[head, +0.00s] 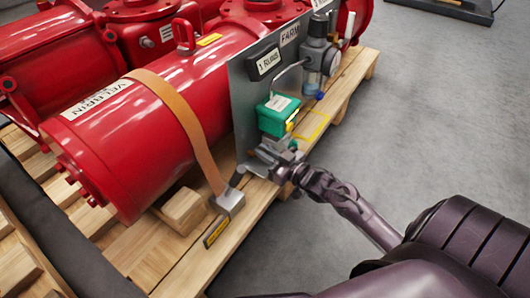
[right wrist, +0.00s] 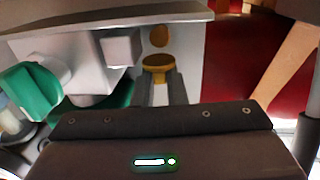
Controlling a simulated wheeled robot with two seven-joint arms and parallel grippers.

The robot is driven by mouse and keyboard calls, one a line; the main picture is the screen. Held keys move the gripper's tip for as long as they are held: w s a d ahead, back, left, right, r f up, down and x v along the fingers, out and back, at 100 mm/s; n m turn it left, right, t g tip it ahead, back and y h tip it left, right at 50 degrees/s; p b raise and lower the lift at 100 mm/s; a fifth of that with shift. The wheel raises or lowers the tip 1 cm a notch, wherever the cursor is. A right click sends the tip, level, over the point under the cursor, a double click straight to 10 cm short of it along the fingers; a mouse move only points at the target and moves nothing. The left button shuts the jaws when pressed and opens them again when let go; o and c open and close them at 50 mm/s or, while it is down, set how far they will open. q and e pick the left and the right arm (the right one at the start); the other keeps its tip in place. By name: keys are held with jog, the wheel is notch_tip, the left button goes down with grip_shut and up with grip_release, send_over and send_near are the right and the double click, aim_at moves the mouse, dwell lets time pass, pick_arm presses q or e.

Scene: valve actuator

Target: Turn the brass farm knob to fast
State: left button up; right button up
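The brass knob (right wrist: 158,66) shows in the right wrist view, below a grey ledge and in front of a pale plate. A brass-coloured round spot shows just above it. My right gripper (right wrist: 160,85) has its two fingers apart, with their tips at the knob's lower part. I cannot tell whether they press on it. In the head view, my right gripper (head: 264,160) is at the lower end of the grey panel (head: 243,110), below the green box (head: 278,115), and the knob is hidden there. My left gripper is out of view.
A large red cylinder (head: 150,110) with a tan strap (head: 185,120) lies on a wooden pallet (head: 240,225). A regulator (head: 318,55) stands on the panel's far side. A green part (right wrist: 30,90) is left of my gripper in the wrist view.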

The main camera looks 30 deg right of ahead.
grip_shut()
jog(key=shift+w+d+r+n+g+y+p, duration=0.1)
jog(key=shift+n+g+y+p, duration=0.15)
jog(key=shift+n+y, duration=0.25)
jog(key=shift+d+n+g+y+p, duration=0.1)
jog(key=shift+n+g+y+p, duration=0.15)
jog(key=shift+y, duration=0.45)
jog(key=shift+n+g+y, duration=0.6)
jog(key=shift+n+y, duration=0.25)
jog(key=shift+y, duration=0.25)
jog(key=o, duration=0.6)
grip_release()
